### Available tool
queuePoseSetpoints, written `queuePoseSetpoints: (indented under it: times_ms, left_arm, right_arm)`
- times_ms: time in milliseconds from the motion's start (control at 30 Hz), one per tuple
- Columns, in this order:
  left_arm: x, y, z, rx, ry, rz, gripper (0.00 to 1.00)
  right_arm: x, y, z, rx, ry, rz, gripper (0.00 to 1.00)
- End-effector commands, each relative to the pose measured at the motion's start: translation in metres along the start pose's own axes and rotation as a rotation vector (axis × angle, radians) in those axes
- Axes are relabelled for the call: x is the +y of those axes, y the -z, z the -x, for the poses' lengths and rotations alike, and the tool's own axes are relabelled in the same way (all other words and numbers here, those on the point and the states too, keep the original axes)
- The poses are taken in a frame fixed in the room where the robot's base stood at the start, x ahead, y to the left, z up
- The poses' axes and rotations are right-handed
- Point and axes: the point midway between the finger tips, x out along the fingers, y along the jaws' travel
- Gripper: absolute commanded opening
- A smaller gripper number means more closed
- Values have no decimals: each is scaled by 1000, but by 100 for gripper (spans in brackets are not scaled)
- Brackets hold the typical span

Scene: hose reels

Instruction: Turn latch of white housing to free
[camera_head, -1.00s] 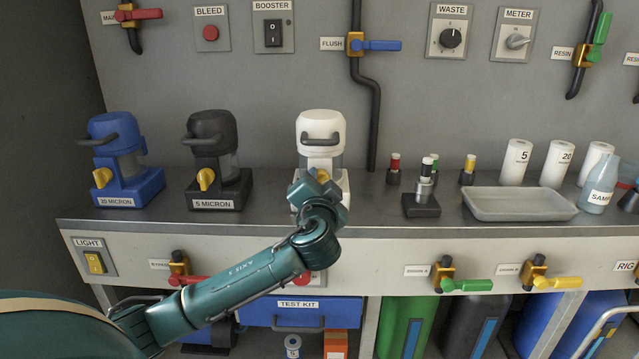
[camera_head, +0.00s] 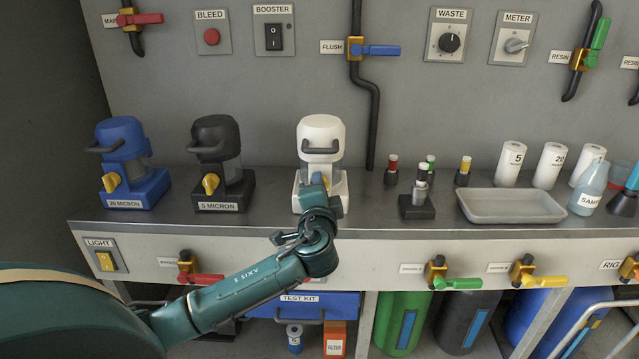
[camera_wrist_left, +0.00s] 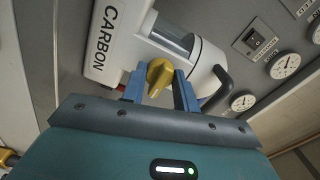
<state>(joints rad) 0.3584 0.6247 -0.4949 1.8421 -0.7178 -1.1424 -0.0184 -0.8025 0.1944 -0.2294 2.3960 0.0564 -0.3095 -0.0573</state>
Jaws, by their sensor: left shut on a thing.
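The white housing (camera_head: 321,137) stands on the bench shelf with its dark handle on the front of its top part. In the left wrist view the white housing (camera_wrist_left: 118,45) carries a CARBON label. Its yellow latch (camera_wrist_left: 157,76) lies between the two blue fingers of my left gripper (camera_wrist_left: 160,84), which is shut on it. In the head view my left gripper (camera_head: 318,180) is in front of the housing's base, and the wrist hides the latch there. My right gripper is in neither view.
The black 5 MICRON housing (camera_head: 216,140) and the blue 20 MICRON housing (camera_head: 122,143) stand to the left, with yellow latches. A sample stand (camera_head: 417,205) and a grey tray (camera_head: 512,206) are to the right. Valve handles stick out from the shelf front.

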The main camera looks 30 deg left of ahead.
Motion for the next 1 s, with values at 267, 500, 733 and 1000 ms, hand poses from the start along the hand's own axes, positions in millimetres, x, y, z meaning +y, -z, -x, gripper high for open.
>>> queuePoseSetpoints:
  times_ms: [267, 500, 733, 1000]
  left_arm:
    - [0, 0, 0, 1, 1, -17, 7]
    - [0, 0, 0, 1, 1, -17, 34]
    - [0, 0, 0, 0, 1, -15, 52]
    - [0, 0, 2, 1, 0, -14, 52]
  right_arm:
    - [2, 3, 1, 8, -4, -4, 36]
    - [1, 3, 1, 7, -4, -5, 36]
    - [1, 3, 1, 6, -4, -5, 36]
    - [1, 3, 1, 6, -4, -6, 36]
